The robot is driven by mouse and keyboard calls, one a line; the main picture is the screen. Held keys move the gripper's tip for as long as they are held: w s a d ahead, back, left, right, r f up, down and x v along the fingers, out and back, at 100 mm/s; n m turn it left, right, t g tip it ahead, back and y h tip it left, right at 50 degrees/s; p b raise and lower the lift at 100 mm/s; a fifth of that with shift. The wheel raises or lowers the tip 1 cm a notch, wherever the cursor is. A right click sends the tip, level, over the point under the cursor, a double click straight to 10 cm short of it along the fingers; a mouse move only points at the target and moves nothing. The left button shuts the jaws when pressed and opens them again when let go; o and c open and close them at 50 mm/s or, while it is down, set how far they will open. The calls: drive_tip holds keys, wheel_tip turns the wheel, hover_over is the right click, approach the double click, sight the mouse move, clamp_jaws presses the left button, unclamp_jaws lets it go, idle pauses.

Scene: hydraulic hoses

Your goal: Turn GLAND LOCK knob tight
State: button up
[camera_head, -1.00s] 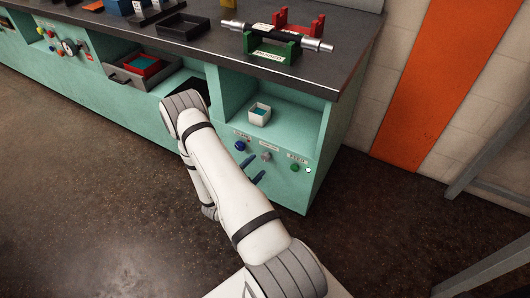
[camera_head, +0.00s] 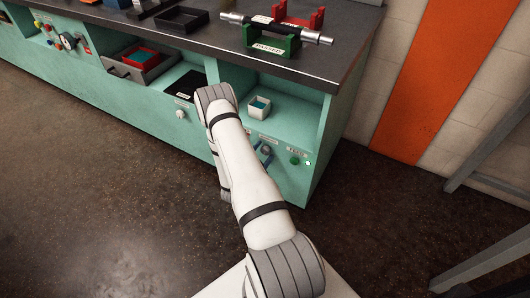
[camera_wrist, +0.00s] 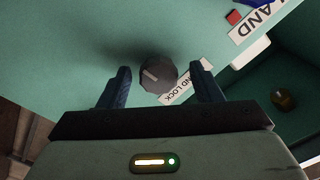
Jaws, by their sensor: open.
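In the wrist view a dark round knob (camera_wrist: 157,74) with a pale pointer line stands on the teal panel. A white label (camera_wrist: 182,86) beside it, partly hidden by a finger, ends in "ND LOCK". My gripper (camera_wrist: 160,80) is open, its dark blue fingers to the left and right of the knob, with a visible gap on each side. Whether the fingertips reach the knob's depth is unclear. In the head view the small grey knob (camera_head: 266,150) shows on the lower panel, with blue finger parts close to it; my arm hides most of the gripper.
A green knob (camera_head: 295,160) sits right of the grey knob. A white knob (camera_head: 180,114) is farther left. The wrist view shows another label (camera_wrist: 262,20) at upper right. The floor is clear.

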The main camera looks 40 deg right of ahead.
drive_tip(key=shift+c, duration=0.2)
drive_tip(key=c, duration=0.9)
drive_tip(key=shift+d+r, duration=0.1)
drive_tip(key=shift+d, duration=0.35)
drive_tip(key=shift+c, duration=0.3)
drive_tip(key=shift+a, duration=0.4)
drive_tip(key=shift+a+m, duration=0.15)
drive_tip(key=shift+m, duration=0.25)
drive_tip(key=m+b, duration=0.1)
drive_tip(key=m, duration=0.5)
drive_tip(key=shift+w+m, duration=0.1)
drive_tip(key=shift+m, duration=0.2)
drive_tip(key=m+b, duration=0.1)
drive_tip(key=m, duration=0.4)
drive_tip(key=shift+b, duration=0.3)
drive_tip(key=m+b, duration=0.1)
drive_tip(key=m, duration=0.4)
drive_tip(key=shift+m, duration=0.3)
